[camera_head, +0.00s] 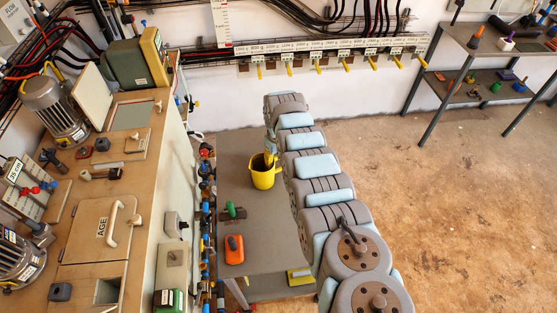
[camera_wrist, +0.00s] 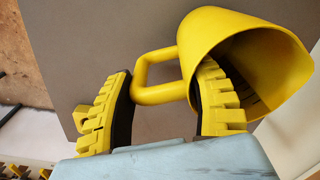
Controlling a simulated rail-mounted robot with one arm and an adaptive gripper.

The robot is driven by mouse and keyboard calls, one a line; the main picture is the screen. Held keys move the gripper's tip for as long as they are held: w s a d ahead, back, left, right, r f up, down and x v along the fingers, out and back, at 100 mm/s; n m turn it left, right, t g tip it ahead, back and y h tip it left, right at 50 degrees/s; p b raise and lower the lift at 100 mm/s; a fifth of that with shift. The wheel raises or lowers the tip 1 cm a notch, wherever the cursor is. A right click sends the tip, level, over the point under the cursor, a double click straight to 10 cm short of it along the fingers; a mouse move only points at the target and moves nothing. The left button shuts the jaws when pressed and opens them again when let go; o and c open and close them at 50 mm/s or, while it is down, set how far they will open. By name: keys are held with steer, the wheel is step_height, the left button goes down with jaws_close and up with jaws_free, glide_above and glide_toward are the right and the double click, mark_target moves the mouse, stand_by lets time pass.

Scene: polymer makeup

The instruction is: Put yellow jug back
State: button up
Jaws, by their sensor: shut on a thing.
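The yellow jug (camera_head: 263,179) is upright over the grey table (camera_head: 233,155) in the head view. I cannot tell whether its base touches the tabletop. In the wrist view the jug (camera_wrist: 245,30) fills the upper right, with its open mouth facing the camera and its handle to the left. My gripper (camera_wrist: 160,98) is shut on the jug at its handle side. One finger is left of the handle, and the other overlaps the jug's mouth and wall. In the head view my gripper (camera_head: 270,147) is at the jug's rim, mostly hidden by my arm.
An orange device (camera_head: 234,249) and a green-handled item (camera_head: 235,211) are on the table in front of the jug. A bench with a lidded hatch (camera_head: 98,231) stands left. A labelled rail with yellow valves (camera_head: 318,57) runs along the back wall. Open floor lies right.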

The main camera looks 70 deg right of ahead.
steer(key=o, duration=1.2)
steer(key=shift+f, duration=0.1)
step_height(320, 180, up, 7)
steer(key=p, duration=0.2)
steer(key=shift+f+p, duration=0.1)
steer(key=shift+p, duration=0.2)
steer(key=shift+r, duration=2.8)
